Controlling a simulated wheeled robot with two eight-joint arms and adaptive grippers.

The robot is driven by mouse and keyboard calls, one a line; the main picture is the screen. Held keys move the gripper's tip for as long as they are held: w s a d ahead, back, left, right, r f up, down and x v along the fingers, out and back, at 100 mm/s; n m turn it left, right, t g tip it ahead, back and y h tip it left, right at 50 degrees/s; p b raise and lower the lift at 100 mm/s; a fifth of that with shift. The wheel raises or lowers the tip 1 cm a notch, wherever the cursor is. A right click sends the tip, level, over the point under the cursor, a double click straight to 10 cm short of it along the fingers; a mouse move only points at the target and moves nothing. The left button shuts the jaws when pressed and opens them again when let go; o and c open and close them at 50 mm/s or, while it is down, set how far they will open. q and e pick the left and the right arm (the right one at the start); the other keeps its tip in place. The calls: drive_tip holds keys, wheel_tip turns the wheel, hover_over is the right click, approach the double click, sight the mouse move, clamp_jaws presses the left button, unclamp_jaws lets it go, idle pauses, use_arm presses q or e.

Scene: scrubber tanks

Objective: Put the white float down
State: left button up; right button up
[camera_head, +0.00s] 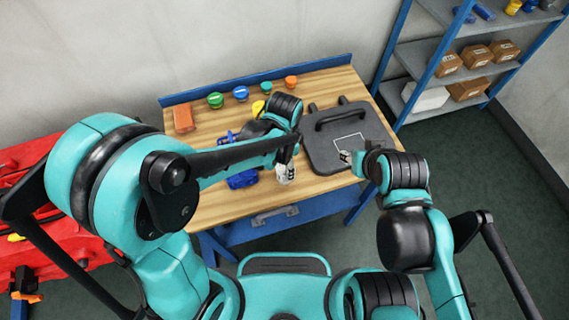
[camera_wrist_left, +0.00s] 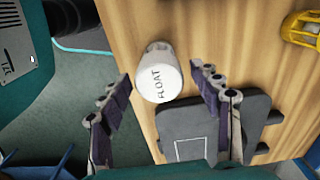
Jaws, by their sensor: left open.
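The white float (camera_head: 286,176), a white cylinder lettered FLOAT, is at the front edge of the wooden bench top (camera_head: 222,203). In the left wrist view the float (camera_wrist_left: 160,75) appears to rest on the wood, beyond the fingertips. My left gripper (camera_head: 288,155) is over it in the head view. In the left wrist view its fingers (camera_wrist_left: 160,82) are spread on either side of the float, with gaps. My right gripper (camera_head: 346,157) is above the dark grey panel; its fingers are too small to judge.
The dark grey panel with a handle (camera_head: 322,154) lies on the bench's right. A blue part (camera_head: 242,180) lies left of the float. Several coloured caps and a red-brown block (camera_head: 183,119) line the back. A yellow cage (camera_wrist_left: 302,28) shows in the left wrist view. Shelves (camera_head: 455,62) stand right.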

use_arm(q)
wheel_tip(320, 180, up, 10)
drive_tip(key=p, duration=0.3)
drive_tip(key=s+a+r+n+t, duration=0.2)
drive_tip(key=a+r+n+t, duration=0.1)
drive_tip(key=a+n, duration=0.4)
drive_tip(key=s+a+r+n+t, duration=0.3)
drive_tip(key=a+n, duration=0.4)
drive_tip(key=a, duration=0.4)
drive_tip(key=shift+s+r+t, duration=0.2)
drive_tip(key=shift+r+t, duration=0.05)
drive_tip(key=shift+t, duration=0.35)
wheel_tip(320, 180, down, 8)
drive_tip(key=b, duration=0.8)
drive_tip(key=shift+r, duration=0.25)
